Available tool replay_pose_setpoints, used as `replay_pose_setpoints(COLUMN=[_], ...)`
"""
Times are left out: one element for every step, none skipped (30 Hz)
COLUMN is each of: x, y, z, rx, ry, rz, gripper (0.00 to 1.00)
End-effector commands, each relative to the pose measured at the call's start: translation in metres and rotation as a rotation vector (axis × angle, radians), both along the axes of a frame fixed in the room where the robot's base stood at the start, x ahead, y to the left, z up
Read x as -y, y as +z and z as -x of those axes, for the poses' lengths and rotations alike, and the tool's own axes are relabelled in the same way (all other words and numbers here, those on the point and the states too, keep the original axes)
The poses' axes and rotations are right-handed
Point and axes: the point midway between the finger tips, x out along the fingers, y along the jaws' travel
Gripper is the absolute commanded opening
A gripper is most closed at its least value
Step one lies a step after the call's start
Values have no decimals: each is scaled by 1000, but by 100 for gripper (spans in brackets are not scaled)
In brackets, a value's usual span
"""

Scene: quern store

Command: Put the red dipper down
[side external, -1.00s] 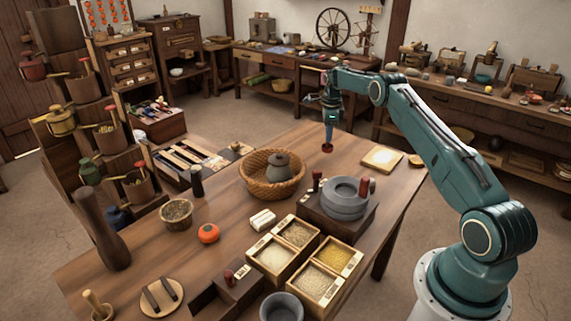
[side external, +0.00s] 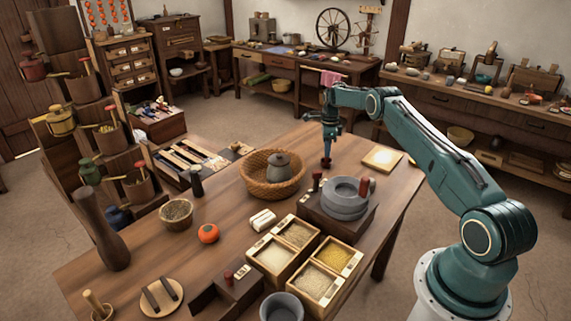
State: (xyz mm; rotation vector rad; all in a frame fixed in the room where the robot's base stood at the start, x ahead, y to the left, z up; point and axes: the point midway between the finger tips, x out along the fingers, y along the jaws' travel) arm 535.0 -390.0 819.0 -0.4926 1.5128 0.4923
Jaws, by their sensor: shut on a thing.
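My gripper (side external: 326,150) points down over the far part of the wooden table, behind the stone quern. It is shut on a small dark red thing (side external: 326,163), which I take to be the red dipper. Only its lower end shows below the fingers, and the rest is hidden by the gripper. It is at or just above the table top (side external: 225,260); I cannot tell whether it touches.
A wicker basket (side external: 256,185) holding a grey lidded pot stands left of my gripper. The stone quern (side external: 345,207) stands in front, and a pale square board (side external: 382,160) lies to the right. Grain boxes (side external: 270,282) are nearer. Bare table surrounds the held thing.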

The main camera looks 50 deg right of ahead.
Motion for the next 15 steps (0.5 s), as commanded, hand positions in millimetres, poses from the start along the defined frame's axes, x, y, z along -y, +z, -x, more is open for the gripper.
replay_pose_setpoints(x=[0,0,0,0,0,0,0,0,0,0,0,0,0,0,0], y=[0,0,0,0,0,0,-1,-1,-2,-3,-3,-3,-3,-3,-3], z=[0,0,0,0,0,0,0,0,0,0,0,0,0,0,0], rx=[1,1,0,0,0,0,0,0,0,0,0,0,0,0,0], ry=[0,0,0,0,0,0,0,0,0,0,0,0,0,0,0], rz=[1,1,0,0,0,0,0,0,0,0,0,0,0,0,0], gripper=[0,0,0,0,0,0,0,0,0,0,18,26,32,38,38])
